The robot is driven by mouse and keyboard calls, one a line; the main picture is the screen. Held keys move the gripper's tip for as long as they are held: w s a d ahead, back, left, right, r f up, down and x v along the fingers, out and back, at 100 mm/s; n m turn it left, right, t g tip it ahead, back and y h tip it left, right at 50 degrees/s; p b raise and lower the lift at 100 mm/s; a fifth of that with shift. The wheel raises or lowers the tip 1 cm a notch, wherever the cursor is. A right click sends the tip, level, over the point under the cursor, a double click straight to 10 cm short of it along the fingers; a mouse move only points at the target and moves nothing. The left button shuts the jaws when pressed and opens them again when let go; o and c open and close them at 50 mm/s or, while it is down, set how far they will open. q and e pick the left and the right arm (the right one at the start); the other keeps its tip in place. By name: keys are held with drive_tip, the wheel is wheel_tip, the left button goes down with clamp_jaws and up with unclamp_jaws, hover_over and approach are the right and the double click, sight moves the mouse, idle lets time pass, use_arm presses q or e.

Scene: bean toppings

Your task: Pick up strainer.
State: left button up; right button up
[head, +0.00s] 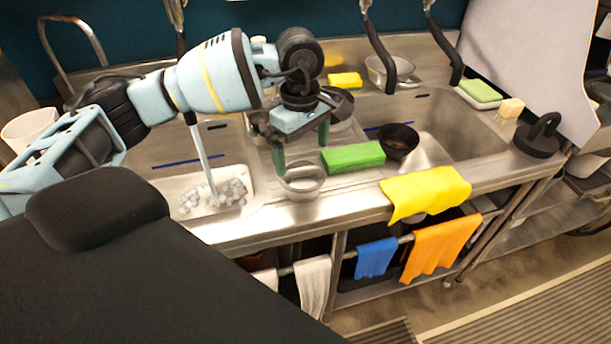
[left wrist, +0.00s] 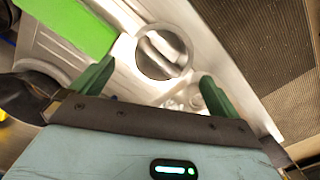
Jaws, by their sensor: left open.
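A small round silvery vessel (head: 303,186), which I take to be the strainer, stands on the counter in front of the left gripper. It also shows in the left wrist view (left wrist: 163,50), its round rim facing up, just beyond the fingertips. My left gripper (head: 301,150) points down with its two green fingers apart, above and slightly behind the vessel. In the left wrist view the open fingers (left wrist: 157,74) lie to either side of the vessel's near edge, with nothing held. Whether the vessel's wall is mesh cannot be told. My right gripper is not in view.
A green sponge (head: 353,157) lies close to the right of the vessel, beside a black bowl (head: 398,141). A yellow cloth (head: 425,193) drapes over the front edge. Water runs into the left sink (head: 170,204). A clear bowl (head: 389,74) stands behind.

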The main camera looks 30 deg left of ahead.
sight(302, 168)
use_arm(q)
drive_tip(key=shift+w+a, duration=0.1)
drive_tip(key=shift+a, duration=0.25)
wheel_tip(302, 168, down, 2)
drive_tip(key=shift+f, duration=0.1)
drive_tip(key=shift+s+d+f+p, duration=0.1)
drive_tip(key=shift+d+f+p, duration=0.1)
drive_tip(key=shift+f, duration=0.75)
drive_tip(key=shift+s+d+f+p, duration=0.1)
drive_tip(key=shift+d+f+p, duration=0.1)
drive_tip(key=shift+f, duration=1.4)
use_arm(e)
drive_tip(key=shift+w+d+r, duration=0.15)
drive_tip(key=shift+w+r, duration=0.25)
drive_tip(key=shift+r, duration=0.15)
use_arm(q)
drive_tip(key=shift+c, duration=0.3)
drive_tip(key=c, duration=1)
drive_tip(key=shift+c, duration=0.2)
